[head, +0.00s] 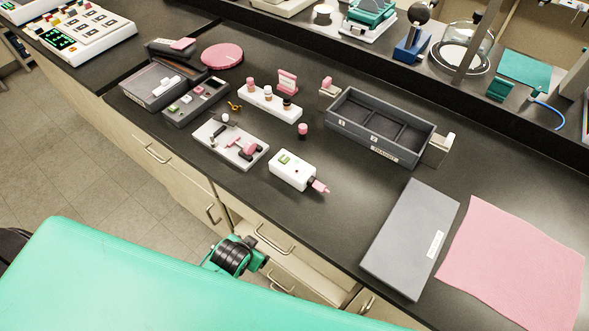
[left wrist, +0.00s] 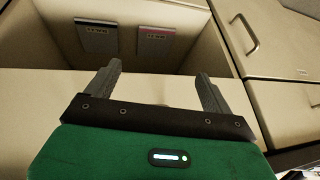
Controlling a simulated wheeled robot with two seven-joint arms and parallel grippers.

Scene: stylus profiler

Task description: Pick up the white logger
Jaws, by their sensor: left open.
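The white logger (head: 291,170) is probably the small white box with a green display and a pink tip. It lies on the black bench top near its front edge, left of the grey slab. My left gripper (left wrist: 158,78) shows in the left wrist view with its two grey fingers apart and nothing between them. It faces the beige cabinet front, away from the logger, which is not in that view. In the head view only part of my left arm shows, below the bench edge. My right gripper is not in view.
A white tray (head: 212,139) with small parts and a white rack of vials (head: 268,105) stand near the logger. A grey divided bin (head: 345,140) is behind it. A grey slab (head: 400,250) and pink cloth (head: 515,265) lie right. An open drawer (head: 300,270) juts below.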

